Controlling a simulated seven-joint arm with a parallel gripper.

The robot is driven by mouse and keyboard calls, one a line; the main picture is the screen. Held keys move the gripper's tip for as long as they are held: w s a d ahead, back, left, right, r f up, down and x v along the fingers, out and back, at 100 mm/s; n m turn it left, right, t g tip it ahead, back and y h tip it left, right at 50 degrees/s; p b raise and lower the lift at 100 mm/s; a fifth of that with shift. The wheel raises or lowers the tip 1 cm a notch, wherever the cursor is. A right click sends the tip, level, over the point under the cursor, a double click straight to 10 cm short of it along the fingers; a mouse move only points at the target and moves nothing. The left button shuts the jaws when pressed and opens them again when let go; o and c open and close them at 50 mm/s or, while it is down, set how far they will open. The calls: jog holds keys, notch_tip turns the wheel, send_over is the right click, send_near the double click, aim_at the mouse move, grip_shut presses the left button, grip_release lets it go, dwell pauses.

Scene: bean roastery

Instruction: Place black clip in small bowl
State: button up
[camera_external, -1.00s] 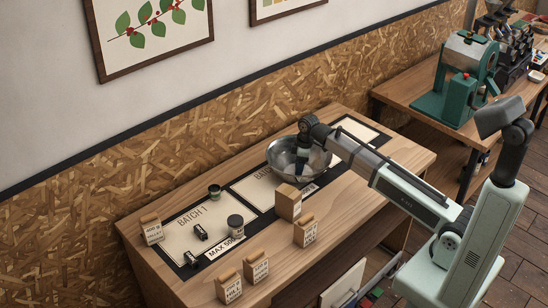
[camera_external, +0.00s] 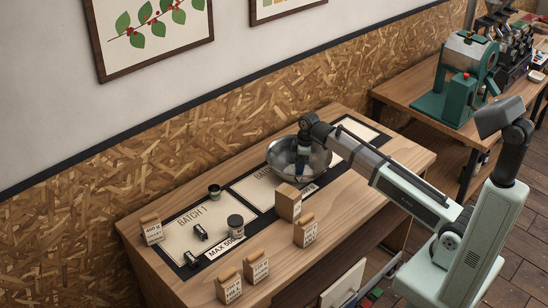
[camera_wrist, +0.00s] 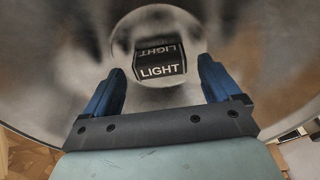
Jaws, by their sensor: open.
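A black clip (camera_wrist: 162,63) with the white word LIGHT lies inside a large shiny metal bowl (camera_wrist: 50,95). My gripper (camera_wrist: 162,70) is open above it, with one blue finger on each side in the picture. The clip sits between and beyond the fingertips, and I cannot tell if they touch it. In the external view my gripper (camera_external: 303,172) reaches down into the metal bowl (camera_external: 322,160), and the clip is hidden there.
A tan block (camera_external: 288,202) and several labelled tan blocks (camera_external: 305,231) stand in front. The tabletop's right end is clear.

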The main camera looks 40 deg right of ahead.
notch_tip(320, 180, up, 11)
jog(key=s+d, duration=0.1)
dwell(0.4)
